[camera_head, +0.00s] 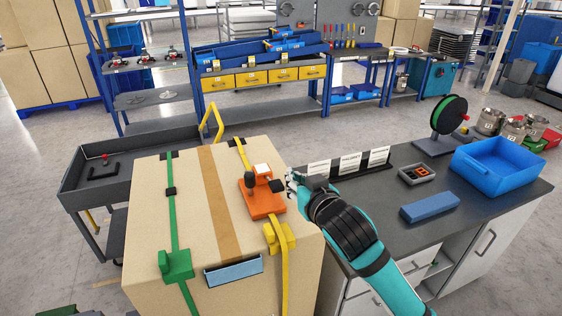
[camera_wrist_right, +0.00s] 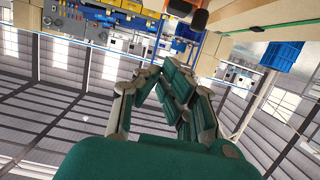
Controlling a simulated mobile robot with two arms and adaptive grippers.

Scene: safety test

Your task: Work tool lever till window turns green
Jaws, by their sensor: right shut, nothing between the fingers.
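The orange strapping tool (camera_head: 263,200) sits on top of the large cardboard box (camera_head: 150,230), near its right edge, in line with the yellow strap (camera_head: 284,275). A black-knobbed lever (camera_head: 277,185) sticks out on the tool's right side. A small pale window (camera_head: 262,169) tops the tool; no green shows on it. My right gripper (camera_head: 291,185) is just right of the knob, shut and empty; contact cannot be told. In the wrist view its fingers (camera_wrist_right: 165,80) come together, with a dark knob-like shape (camera_wrist_right: 200,20) above them. My left gripper is out of view.
A green strap (camera_head: 175,215) with a green buckle (camera_head: 176,264) crosses the box's left side. The grey workbench (camera_head: 385,215) at right holds label cards (camera_head: 350,166), a blue tray (camera_head: 495,172), a blue block (camera_head: 429,207) and a reel (camera_head: 449,115). A dark cart (camera_head: 75,190) stands left.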

